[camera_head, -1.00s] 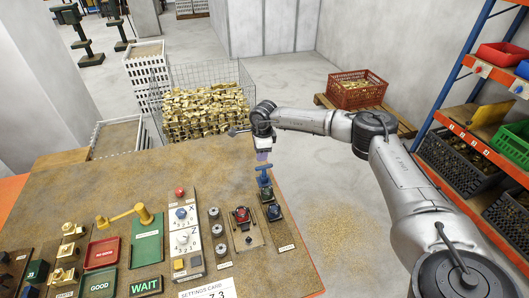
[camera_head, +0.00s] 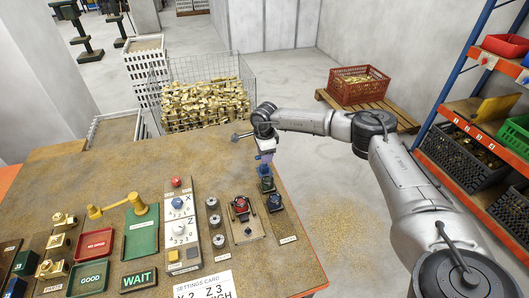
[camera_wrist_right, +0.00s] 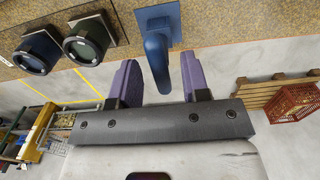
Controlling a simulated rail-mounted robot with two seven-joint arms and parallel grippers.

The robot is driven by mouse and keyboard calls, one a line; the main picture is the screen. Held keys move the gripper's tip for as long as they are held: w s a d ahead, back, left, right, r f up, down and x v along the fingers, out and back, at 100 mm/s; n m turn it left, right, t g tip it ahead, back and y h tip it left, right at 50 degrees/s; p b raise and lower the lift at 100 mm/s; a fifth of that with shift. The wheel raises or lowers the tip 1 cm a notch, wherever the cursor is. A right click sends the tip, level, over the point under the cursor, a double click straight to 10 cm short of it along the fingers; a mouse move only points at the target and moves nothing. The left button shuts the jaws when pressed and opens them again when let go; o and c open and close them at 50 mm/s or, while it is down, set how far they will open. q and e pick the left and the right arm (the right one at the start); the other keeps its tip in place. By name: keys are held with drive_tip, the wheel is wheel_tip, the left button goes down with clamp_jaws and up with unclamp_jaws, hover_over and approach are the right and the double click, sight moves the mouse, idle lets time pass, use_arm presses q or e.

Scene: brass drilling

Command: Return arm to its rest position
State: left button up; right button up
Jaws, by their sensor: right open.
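My right arm reaches over the far right of the workbench (camera_head: 140,160). Its gripper (camera_head: 264,158) points down above a blue handle (camera_head: 265,170) near the bench's right edge. In the right wrist view, the two purple fingers of the right gripper (camera_wrist_right: 157,82) are apart, and the blue handle (camera_wrist_right: 157,58) shows between them with gaps on both sides. The handle stands on a blue square base (camera_wrist_right: 160,18). I cannot tell from the head view whether the fingers touch it. My left gripper is not in view.
Beside the handle are round dark lenses or knobs, one green (camera_wrist_right: 86,40) and one blue (camera_wrist_right: 38,52). A red clamp-like part (camera_head: 240,207) sits nearby. A wire bin of brass pieces (camera_head: 205,103), a red crate (camera_head: 357,88) and a shelf rack (camera_head: 465,130) surround open floor.

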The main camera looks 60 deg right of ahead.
drive_tip(key=shift+f, duration=0.7)
drive_tip(key=shift+c, duration=0.2)
clamp_jaws()
drive_tip(key=shift+r, duration=0.15)
wheel_tip(320, 180, up, 2)
drive_tip(key=shift+r+p, duration=0.15)
drive_tip(key=shift+p, duration=0.9)
drive_tip(key=shift+r+p, duration=1.15)
drive_tip(key=shift+r, duration=0.1)
